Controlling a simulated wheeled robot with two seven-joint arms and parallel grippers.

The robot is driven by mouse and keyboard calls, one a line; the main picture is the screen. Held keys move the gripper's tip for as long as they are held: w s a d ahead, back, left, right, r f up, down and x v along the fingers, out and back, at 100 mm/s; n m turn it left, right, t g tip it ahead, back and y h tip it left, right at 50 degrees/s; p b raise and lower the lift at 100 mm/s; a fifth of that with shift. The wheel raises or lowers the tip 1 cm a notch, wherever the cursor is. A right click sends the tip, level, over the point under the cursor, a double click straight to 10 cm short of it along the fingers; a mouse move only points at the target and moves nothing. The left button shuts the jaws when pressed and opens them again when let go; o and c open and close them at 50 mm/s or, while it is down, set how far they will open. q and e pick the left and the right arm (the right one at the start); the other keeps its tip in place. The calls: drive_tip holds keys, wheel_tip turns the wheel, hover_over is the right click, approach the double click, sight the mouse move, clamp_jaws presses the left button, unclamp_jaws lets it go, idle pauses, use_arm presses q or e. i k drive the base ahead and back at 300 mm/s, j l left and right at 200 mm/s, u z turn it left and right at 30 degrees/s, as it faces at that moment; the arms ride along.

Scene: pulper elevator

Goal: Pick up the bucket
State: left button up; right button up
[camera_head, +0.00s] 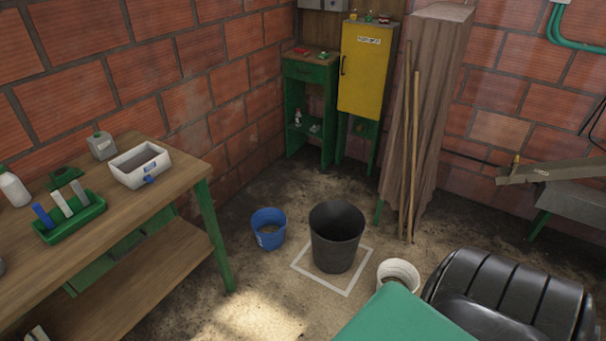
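A blue bucket (268,229) stands upright on the dirt floor, right of the wooden table's front leg. A larger black bucket (337,238) stands upright inside a white square outline (303,269) on the floor. A white bucket (398,271) stands to its lower right, partly hidden by a green surface (402,318). The picture does not show which bucket is the task's. Neither of my grippers is in view.
A wooden table (110,209) with green legs stands at left, holding a white tray (141,165) and a green rack (70,215). A yellow cabinet (366,72) and leaning sticks (410,150) stand behind. A black ribbed object (510,295) fills the lower right.

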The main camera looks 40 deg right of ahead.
sight(268, 225)
drive_tip(key=z, duration=1.25)
drive_tip(key=i+z, duration=0.45)
drive_tip(key=i+j+z, duration=0.1)
drive_tip(key=i+z, duration=0.35)
drive_tip(key=k, duration=0.1)
